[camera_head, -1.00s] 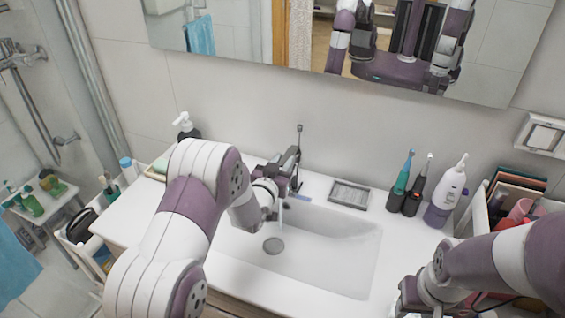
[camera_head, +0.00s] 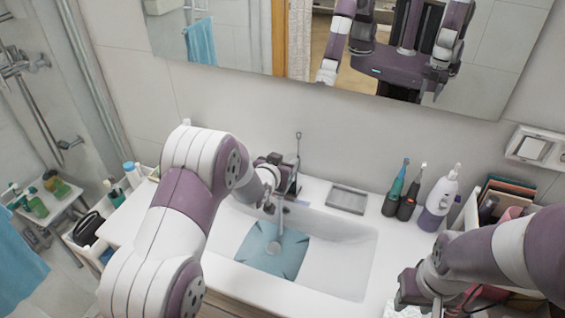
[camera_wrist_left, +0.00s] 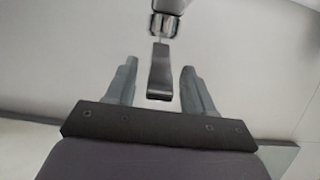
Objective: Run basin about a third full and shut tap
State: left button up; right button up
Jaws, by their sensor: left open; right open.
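The white basin (camera_head: 345,262) has a pale blue patch of water (camera_head: 262,255) over its floor around the drain. A thin stream (camera_head: 281,222) falls from the dark tap (camera_head: 293,182) into it. My left gripper (camera_head: 284,163) is open at the top of the tap, partly hiding it. In the left wrist view, the dark tap lever (camera_wrist_left: 160,72) lies between the two open fingers (camera_wrist_left: 158,88), with a gap on each side. My right gripper (camera_head: 408,290) is open, low at the right over the counter's front; its fingertips are hard to make out.
A grey soap dish (camera_head: 347,198) sits right of the tap. Two electric toothbrushes (camera_head: 403,195) and a white-purple bottle (camera_head: 438,200) stand further right. A mirror (camera_head: 235,40) hangs behind. A side cart (camera_head: 85,245) stands at the left. My left arm covers the counter's left part.

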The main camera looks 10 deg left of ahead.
pick_arm(q)
jog(key=b+v, duration=0.3)
jog(key=v, duration=0.9)
jog(key=shift+s+r, duration=0.15)
jog(key=shift+s, duration=0.15)
jog(key=s+a+f+n+g+y, duration=0.1)
jog(key=s+a+f+g, duration=0.1)
jog(key=s+f+g, duration=0.45)
jog(key=s+a+f+g+y, duration=0.2)
jog(key=s+f+g, duration=0.1)
jog(key=s, duration=0.6)
jog(key=s+r+n+g, duration=0.1)
jog(key=s+r+g, duration=0.1)
jog(key=s, duration=0.5)
jog(key=shift+s+d+r+g, duration=0.2)
jog(key=shift+s+d+g, duration=0.15)
dwell(3.9)
